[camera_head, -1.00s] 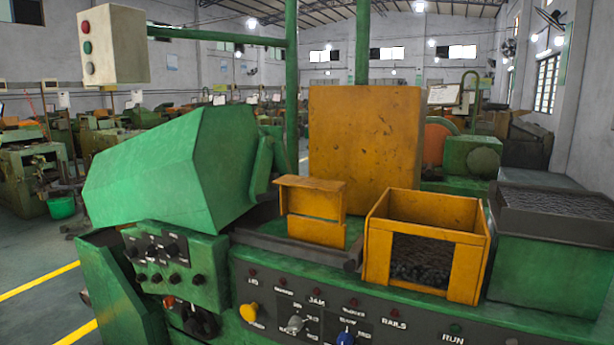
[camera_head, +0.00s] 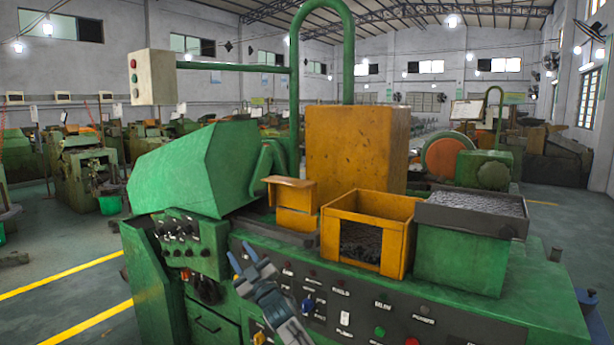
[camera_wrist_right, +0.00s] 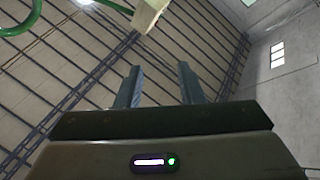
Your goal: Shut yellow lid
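The yellow lid (camera_head: 290,182) looks like a small flat orange-yellow plate on top of a small yellow housing (camera_head: 296,219) in the middle of the green machine. The plate overhangs to the left and looks slightly tilted; whether it is fully raised I cannot tell. My right gripper (camera_head: 241,252) is in front of the machine's control panel, below and left of the lid, pointing up. In the right wrist view its two fingers (camera_wrist_right: 160,72) stand apart with nothing between them. The lid does not show there. My left gripper is not in view.
A green slanted hood (camera_head: 190,168) is left of the lid. A tall yellow box (camera_head: 357,150) stands behind it. An open yellow bin (camera_head: 392,240) with dark parts and a dark tray (camera_head: 470,213) on a green block are to the right. Knobs and buttons line the front panel.

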